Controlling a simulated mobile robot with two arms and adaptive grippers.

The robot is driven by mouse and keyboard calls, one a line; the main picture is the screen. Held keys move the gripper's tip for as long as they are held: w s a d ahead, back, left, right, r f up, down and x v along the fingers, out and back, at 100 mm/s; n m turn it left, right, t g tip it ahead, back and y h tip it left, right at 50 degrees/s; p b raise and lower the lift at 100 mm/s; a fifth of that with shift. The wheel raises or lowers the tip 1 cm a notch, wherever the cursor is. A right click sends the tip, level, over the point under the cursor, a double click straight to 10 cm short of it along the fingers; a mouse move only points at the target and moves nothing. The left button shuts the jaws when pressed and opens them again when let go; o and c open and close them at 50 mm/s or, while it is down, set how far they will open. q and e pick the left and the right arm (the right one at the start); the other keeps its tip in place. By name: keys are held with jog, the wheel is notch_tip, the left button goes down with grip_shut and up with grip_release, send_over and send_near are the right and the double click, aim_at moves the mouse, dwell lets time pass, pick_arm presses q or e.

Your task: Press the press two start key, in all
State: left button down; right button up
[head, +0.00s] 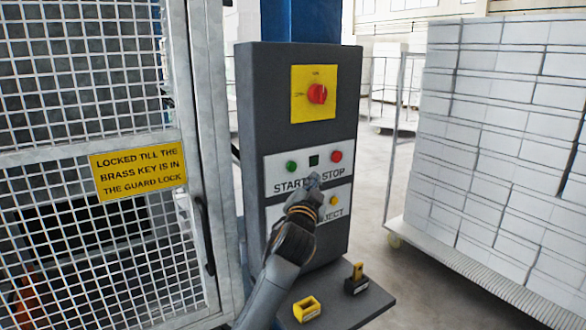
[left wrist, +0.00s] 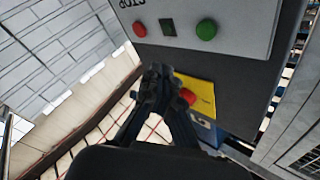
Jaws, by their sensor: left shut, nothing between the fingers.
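The grey control panel (head: 257,120) stands upright in the middle of the head view. Its white plate has a green button (head: 291,167) above the word START, a small black square (head: 313,161), and a red button (head: 336,157) above STOP. No press number is readable on it. My left gripper (head: 314,181) is shut and empty, its tips in front of the lettering, below the black square. In the left wrist view the plate appears upside down, with the green button (left wrist: 206,29) and red button (left wrist: 139,28) beyond the shut fingers (left wrist: 158,72). Contact cannot be told. My right gripper is out of view.
A red rotary switch (head: 317,94) sits on a yellow plate above. A lower plate with a yellow button (head: 333,200) is partly hidden by my arm. A shelf below holds a yellow holder (head: 307,309) and a black one (head: 356,285). A mesh guard (head: 80,70) stands left, stacked boxes (head: 500,130) right.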

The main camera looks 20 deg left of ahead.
aim_at(292, 167)
pick_arm(q)
jog(key=w+a, duration=0.4)
jog(key=a, duration=0.1)
jog(key=shift+a, duration=0.1)
dwell(0.8)
jog(key=shift+a, duration=0.1)
dwell(0.6)
jog(key=shift+w+a, duration=0.25)
